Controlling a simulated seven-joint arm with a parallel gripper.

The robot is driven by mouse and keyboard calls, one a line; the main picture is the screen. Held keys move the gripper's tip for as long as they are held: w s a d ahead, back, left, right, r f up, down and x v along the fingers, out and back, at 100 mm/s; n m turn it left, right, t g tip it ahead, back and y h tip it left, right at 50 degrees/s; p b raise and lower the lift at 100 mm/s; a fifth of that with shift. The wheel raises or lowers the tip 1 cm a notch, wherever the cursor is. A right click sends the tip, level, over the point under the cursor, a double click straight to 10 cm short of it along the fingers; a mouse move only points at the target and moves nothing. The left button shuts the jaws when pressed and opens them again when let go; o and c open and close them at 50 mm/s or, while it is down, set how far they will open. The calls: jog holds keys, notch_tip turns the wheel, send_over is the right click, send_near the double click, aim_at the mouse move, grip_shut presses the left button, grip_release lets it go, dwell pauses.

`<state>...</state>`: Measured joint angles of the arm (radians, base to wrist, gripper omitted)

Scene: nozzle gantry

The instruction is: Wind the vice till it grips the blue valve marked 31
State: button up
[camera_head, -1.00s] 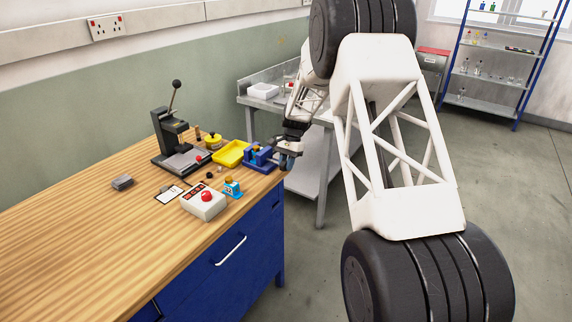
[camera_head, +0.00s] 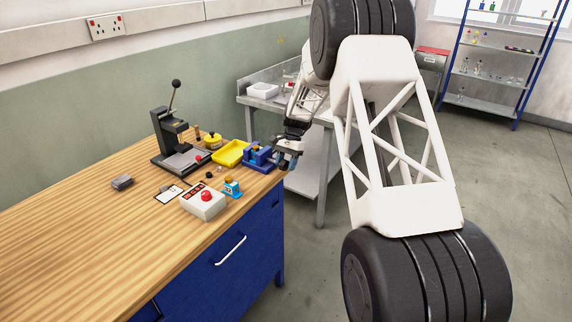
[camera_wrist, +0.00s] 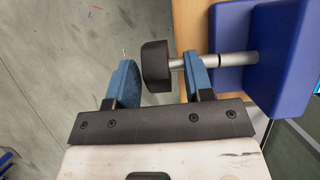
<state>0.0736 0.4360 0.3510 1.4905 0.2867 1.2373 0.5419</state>
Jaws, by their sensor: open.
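The blue vice (camera_head: 259,160) stands near the right end of the wooden bench. In the wrist view its blue body (camera_wrist: 285,50) is at the right, with a silver screw shaft (camera_wrist: 236,60) leading left to a dark handle knob (camera_wrist: 157,66). My gripper (camera_wrist: 159,66) is open, its blue fingers on either side of the knob; I cannot tell whether they touch it. My gripper also shows in the head view (camera_head: 286,160) beside the vice. A light blue piece with an orange top (camera_head: 232,187) stands in front of the vice. No marking 31 is readable, and the vice's jaws are unclear.
A yellow tray (camera_head: 231,152) lies left of the vice. A white box with a red button (camera_head: 203,203) and a dark lever press (camera_head: 175,143) stand farther left. Small dark parts lie between them. The bench's near left is largely clear.

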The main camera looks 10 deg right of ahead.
jog(key=v, duration=0.7)
jog(key=shift+r, duration=0.3)
jog(key=shift+w+d, duration=0.1)
jog(key=shift+d, duration=0.05)
jog(key=s+a+r+n+t+h, duration=0.1)
jog(key=s+r, duration=0.5)
jog(key=s, duration=0.3)
jog(key=s+a+r+n+t, duration=0.1)
jog(key=s+r+n, duration=0.1)
jog(key=s+r, duration=0.6)
jog(key=s+a+r+n+t+h, duration=0.1)
jog(key=s+r, duration=0.4)
jog(key=s, duration=0.6)
jog(key=s+f+n+t+h, duration=0.1)
jog(key=s+f+n+t, duration=0.1)
jog(key=s, duration=2.9)
jog(key=n+t, duration=0.1)
jog(key=n, duration=0.1)
jog(key=shift+s+a+f+n+h, duration=0.15)
jog(key=shift+a+f+n+h, duration=0.1)
jog(key=shift+f+n+h, duration=0.05)
